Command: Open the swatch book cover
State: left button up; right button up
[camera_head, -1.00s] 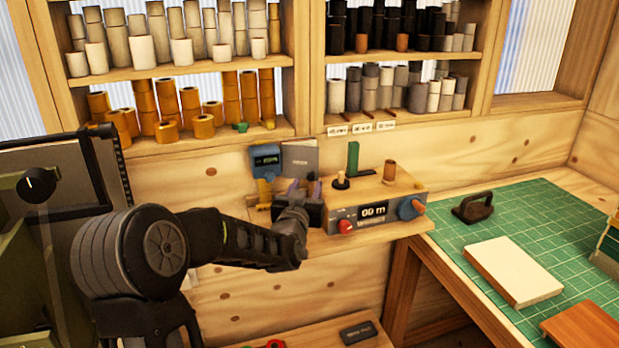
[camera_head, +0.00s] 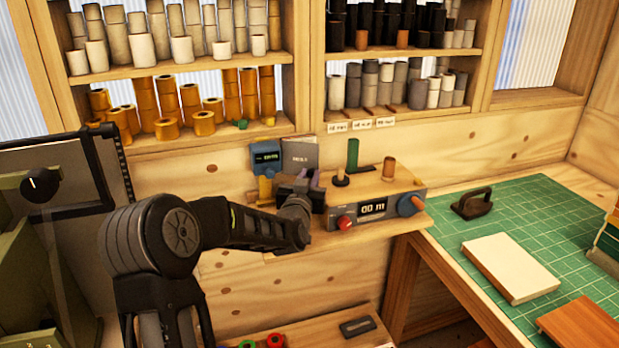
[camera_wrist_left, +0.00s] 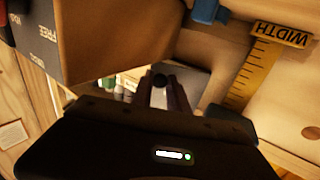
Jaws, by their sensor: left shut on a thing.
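My left gripper (camera_head: 300,191) is at the wall ledge, just in front of a grey upright booklet (camera_head: 299,152) and left of the counter box. In the left wrist view its fingers (camera_wrist_left: 160,92) are closed on a small pale thing with a dark round end (camera_wrist_left: 160,81); what it belongs to is unclear. A grey flat surface (camera_wrist_left: 190,82) shows behind the fingers. I cannot tell for certain which item is the swatch book. A closed, cream-topped book-like block (camera_head: 508,262) lies on the green mat (camera_head: 545,215), far from the gripper.
The counter box (camera_head: 373,209) with a red knob and blue dial stands right of the gripper. A blue device (camera_head: 265,157) and a yellow width ruler (camera_wrist_left: 252,68) are close by. A dark handled tool (camera_head: 473,203) sits on the mat. Shelves of rolls are above.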

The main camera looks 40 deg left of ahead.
pick_arm(q)
grip_shut()
dwell(0.8)
pick_arm(e)
jog(key=shift+f, duration=0.15)
